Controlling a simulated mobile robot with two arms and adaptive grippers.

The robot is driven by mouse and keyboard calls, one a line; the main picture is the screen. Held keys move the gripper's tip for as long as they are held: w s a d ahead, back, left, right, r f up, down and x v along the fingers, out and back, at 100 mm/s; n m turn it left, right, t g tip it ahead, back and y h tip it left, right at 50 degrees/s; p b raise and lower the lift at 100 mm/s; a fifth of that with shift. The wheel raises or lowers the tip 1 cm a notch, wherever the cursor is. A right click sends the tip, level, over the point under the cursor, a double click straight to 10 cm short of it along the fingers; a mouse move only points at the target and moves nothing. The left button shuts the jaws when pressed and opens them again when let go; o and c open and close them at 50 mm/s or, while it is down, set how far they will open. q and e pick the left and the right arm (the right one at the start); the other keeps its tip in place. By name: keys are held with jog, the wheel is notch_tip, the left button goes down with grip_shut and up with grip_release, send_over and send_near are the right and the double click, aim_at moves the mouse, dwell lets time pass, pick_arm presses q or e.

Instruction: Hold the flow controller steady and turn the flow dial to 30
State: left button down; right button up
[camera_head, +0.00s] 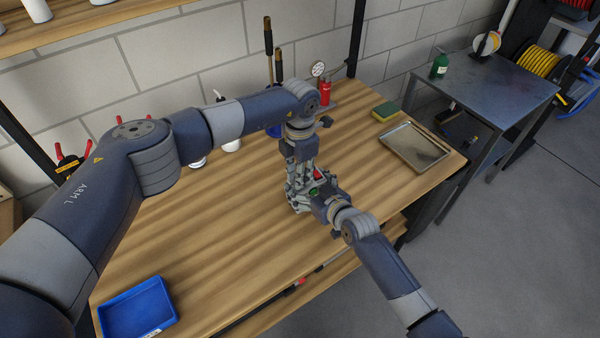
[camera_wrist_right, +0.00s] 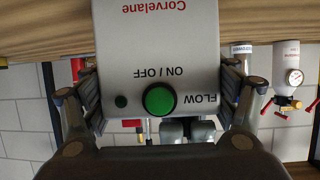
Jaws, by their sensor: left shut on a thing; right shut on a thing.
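The flow controller (camera_wrist_right: 155,45) is a pale grey box marked Corvelane, ON / OFF and FLOW, upside down in the right wrist view, with a green button (camera_wrist_right: 159,99). My right gripper (camera_wrist_right: 160,105) is shut on it, one finger on each side; in the head view this gripper (camera_head: 320,200) reaches in from the lower right. My left gripper (camera_head: 300,188) comes down from above at the same spot, shut; its grey fingertips (camera_wrist_right: 187,131) show beside the FLOW label. The flow dial is hidden between them, so its setting cannot be read. The grippers cover most of the controller in the head view.
A blue tray (camera_head: 138,308) sits at the table's front left. A metal tray (camera_head: 414,147) and a sponge (camera_head: 384,111) lie to the right. A red gauge unit (camera_head: 324,90) stands behind the arms. The wooden table (camera_head: 225,235) is clear left of the grippers.

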dwell(0.3)
pick_arm(q)
jog(key=c, duration=1.4)
grip_release()
jog(key=shift+a, duration=0.1)
jog(key=shift+o, duration=0.2)
jog(key=shift+r, duration=0.15)
notch_tip(320, 180, up, 12)
